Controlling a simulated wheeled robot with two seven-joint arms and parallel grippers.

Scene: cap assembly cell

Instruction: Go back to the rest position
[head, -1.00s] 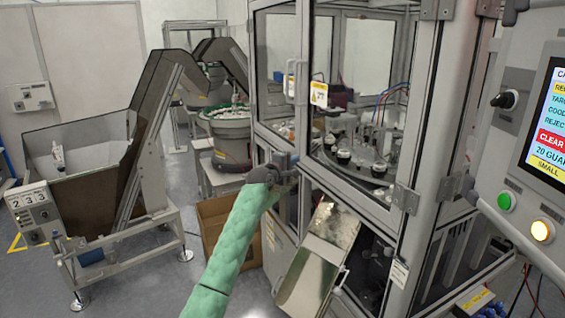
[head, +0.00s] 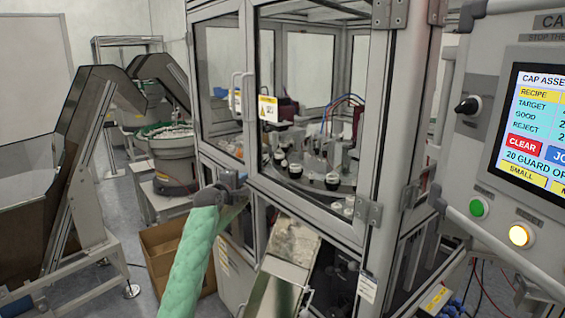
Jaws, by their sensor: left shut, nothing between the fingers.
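My left arm, in a pale green sleeve, comes up from the bottom of the head view. My left gripper (head: 236,183) is at its far end, in front of the lower glass of the assembly cell (head: 372,190). It is shut and holds nothing that I can see. My right gripper is out of view. The cell's guard doors have glass panes and handles (head: 237,95), and they look closed. Dark and white cap parts (head: 295,171) stand inside on the round table.
A metal chute (head: 275,295) slopes down from the cell, right of my left arm. A cardboard box (head: 160,256) stands on the floor behind the arm. A control panel (head: 488,150) with a screen is close at the right. A hopper conveyor (head: 70,180) stands at the left.

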